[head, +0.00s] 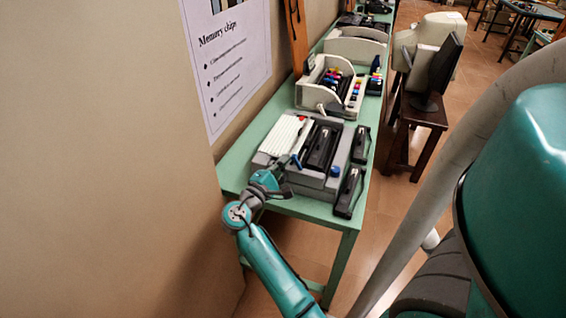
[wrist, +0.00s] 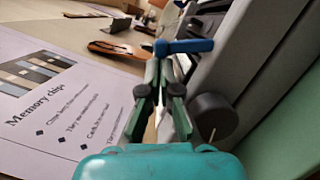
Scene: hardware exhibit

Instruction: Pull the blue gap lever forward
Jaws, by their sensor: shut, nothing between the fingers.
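The blue gap lever (wrist: 185,46) is a short blue bar with a rounded end, on the side of a grey machine (head: 322,155). In the wrist view it lies across the picture just beyond my fingertips. In the head view my wrist partly hides the machine's near left corner.
The machine stands on a narrow green table (head: 232,178) along the wall. A dark round knob (wrist: 213,118) is close on the right of my fingers. A "Memory chips" poster (head: 228,55) hangs on the wall. Black devices (head: 349,191) lie right of the machine.

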